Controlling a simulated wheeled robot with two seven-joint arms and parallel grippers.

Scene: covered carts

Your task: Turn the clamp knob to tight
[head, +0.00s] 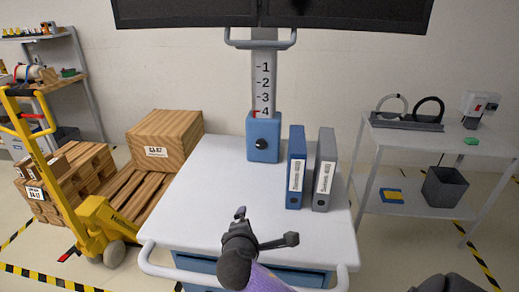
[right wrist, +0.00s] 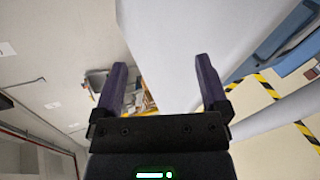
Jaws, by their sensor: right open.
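The dark clamp knob (head: 261,144) is on the front of the blue clamp block (head: 263,155), low on the upright post (head: 264,85) at the back of the cart. The post carries marks 1 to 4, and a small red pointer sits near the 4. The knob's turn position is too small to read. My right gripper (head: 266,226) is over the cart's front edge, well short of the knob. It is open and empty, with both purple fingers apart in the right wrist view (right wrist: 158,85). The knob cannot be made out there. My left gripper is out of view.
A blue binder (head: 296,168) and a grey binder (head: 325,170) stand right of the clamp on the white cart top (head: 200,195). Dark monitors (head: 345,12) hang above. A yellow pallet jack (head: 95,220) stands left, a grey shelf (head: 415,205) right. The cart top's left half is clear.

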